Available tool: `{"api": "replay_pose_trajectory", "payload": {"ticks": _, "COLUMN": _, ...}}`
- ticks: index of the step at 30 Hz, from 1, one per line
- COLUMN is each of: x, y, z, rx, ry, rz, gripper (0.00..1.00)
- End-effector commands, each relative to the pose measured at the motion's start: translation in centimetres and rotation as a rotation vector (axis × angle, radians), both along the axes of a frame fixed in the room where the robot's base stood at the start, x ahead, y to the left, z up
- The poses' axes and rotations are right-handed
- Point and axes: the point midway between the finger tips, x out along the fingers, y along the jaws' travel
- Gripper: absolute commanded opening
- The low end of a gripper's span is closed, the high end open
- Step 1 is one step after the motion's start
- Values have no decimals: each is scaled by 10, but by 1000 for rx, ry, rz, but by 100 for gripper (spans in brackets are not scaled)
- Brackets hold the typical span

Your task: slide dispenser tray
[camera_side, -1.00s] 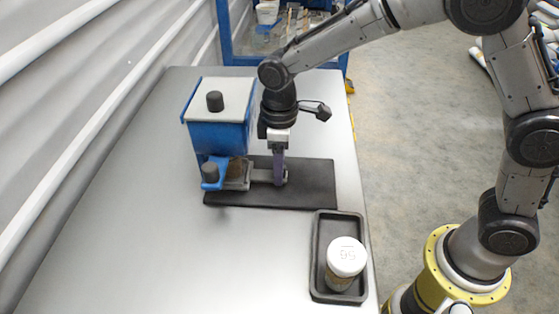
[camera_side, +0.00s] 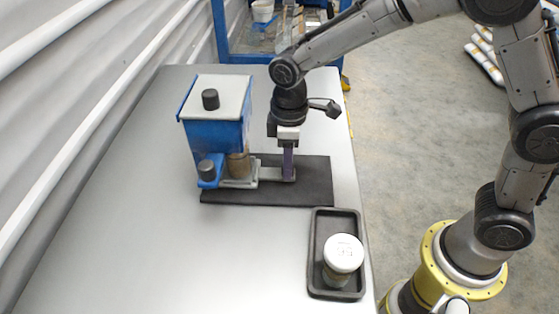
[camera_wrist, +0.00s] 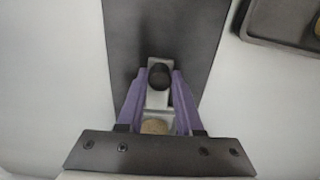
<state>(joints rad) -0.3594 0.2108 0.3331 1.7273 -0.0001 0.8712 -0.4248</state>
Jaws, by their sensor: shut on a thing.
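The blue hopper (camera_side: 214,135) with a pale lid and black knob stands on a dark mat. The grey dispenser tray (camera_side: 268,174) sticks out of its right side at the base, low over the mat. A brown cylinder (camera_side: 239,167) shows on the tray beside the hopper, partly hidden by it. My gripper (camera_side: 288,174) points down at the tray's outer end. In the wrist view its purple fingers (camera_wrist: 159,82) are shut around the black knob (camera_wrist: 159,75) on the tray's handle. The brown round top (camera_wrist: 155,127) shows between the fingers, nearer the palm.
The dark mat (camera_side: 315,185) has bare room to the right of my gripper. A black shallow tray (camera_side: 320,243) holding a white-lidded jar (camera_side: 342,256) sits at the table's front right. The grey table (camera_side: 130,235) is clear at left front. A blue frame stands behind the table.

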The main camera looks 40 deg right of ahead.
Motion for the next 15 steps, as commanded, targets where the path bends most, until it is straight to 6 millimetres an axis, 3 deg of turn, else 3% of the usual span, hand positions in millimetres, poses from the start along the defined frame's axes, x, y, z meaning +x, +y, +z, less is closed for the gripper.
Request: {"api": "replay_pose_trajectory", "payload": {"ticks": 15, "x": -26, "y": -27, "z": 2, "rx": 1, "ry": -4, "rz": -2, "gripper": 4}}
